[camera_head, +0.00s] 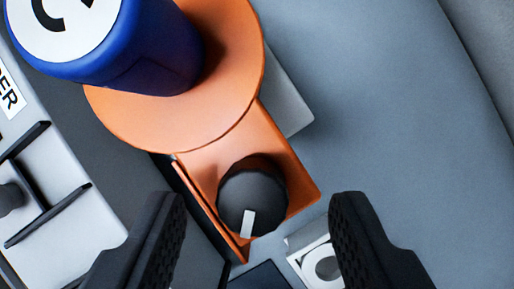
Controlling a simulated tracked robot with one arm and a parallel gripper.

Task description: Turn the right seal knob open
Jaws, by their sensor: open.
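A black faceted knob (252,193) with a white pointer mark sits on an orange bracket (286,165). The pointer mark faces the bottom of the picture, slightly left. The bracket joins a round orange plate (130,122) that bears a blue cylinder (160,50) with a white top and a dark symbol. My gripper (258,215) is open, with one black finger at the lower left and one at the lower right. The knob shows between and just ahead of the fingers, and neither visibly touches it. The cylinder's top is cut off by the frame.
A light grey panel with black dividers (45,200) and a partly visible label (8,95) lies at left. A white block with a round opening (318,262) is close beside the right finger. The grey-blue surface (400,120) at right is clear.

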